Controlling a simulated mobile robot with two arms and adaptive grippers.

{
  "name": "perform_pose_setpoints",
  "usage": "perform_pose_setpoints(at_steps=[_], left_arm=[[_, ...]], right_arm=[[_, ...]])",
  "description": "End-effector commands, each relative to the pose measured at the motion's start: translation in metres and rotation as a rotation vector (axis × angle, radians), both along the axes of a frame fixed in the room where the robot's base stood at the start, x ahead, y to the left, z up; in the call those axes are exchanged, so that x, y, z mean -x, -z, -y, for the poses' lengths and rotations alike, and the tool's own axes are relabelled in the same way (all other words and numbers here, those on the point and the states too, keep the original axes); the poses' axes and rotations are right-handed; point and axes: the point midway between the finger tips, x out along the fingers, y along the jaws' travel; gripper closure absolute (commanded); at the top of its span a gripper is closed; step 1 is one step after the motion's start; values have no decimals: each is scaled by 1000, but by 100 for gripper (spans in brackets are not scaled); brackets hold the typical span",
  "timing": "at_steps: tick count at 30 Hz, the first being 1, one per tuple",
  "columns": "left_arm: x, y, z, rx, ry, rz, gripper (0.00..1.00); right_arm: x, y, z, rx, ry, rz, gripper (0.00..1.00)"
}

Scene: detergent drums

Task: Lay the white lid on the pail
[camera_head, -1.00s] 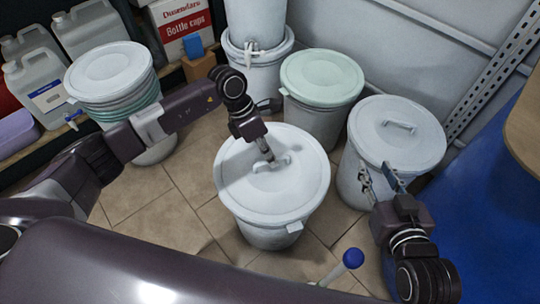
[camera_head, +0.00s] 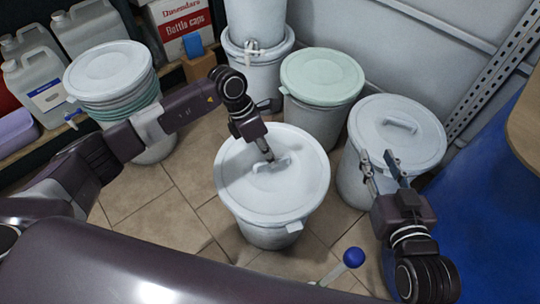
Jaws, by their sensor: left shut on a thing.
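The white lid (camera_head: 300,180) lies over the mouth of the white pail (camera_head: 262,232) in the middle of the view. It looks about level with the rim; whether it touches all around I cannot tell. My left gripper (camera_head: 270,160) reaches down from above and is shut on the lid's central handle, hiding part of it. My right gripper (camera_head: 384,165) is open and empty, over the front edge of another white lidded drum (camera_head: 358,185) at the right. It does not visibly grip that drum's lid.
A green-lidded drum (camera_head: 322,80) stands behind. Stacked lids (camera_head: 110,72) sit on a drum at the left. A blue-knobbed lever (camera_head: 352,258) rises in front. A shelf with canisters (camera_head: 95,35) is at the back left. Tiled floor (camera_head: 150,205) is clear left of the pail.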

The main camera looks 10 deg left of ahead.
Motion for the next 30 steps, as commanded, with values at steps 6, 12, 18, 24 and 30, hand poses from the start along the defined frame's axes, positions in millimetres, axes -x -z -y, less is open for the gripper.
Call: perform_pose_setpoints(at_steps=[6, 12, 18, 24, 30], left_arm=[[0, 0, 0, 1, 0, 1, 100], [-1, 0, 0, 0, -1, 1, 100], [0, 0, 0, 0, -1, 1, 100], [0, 1, 0, 1, 0, 1, 100], [-1, 2, 0, 1, 0, 1, 100]], right_arm=[[0, -1, -1, -2, -1, 5, 69], [0, -1, -1, -3, -2, 5, 69], [0, 0, -1, -3, -2, 5, 69], [-2, -5, -2, -7, -2, 26, 69], [-3, -8, -2, -11, -3, 42, 69]])
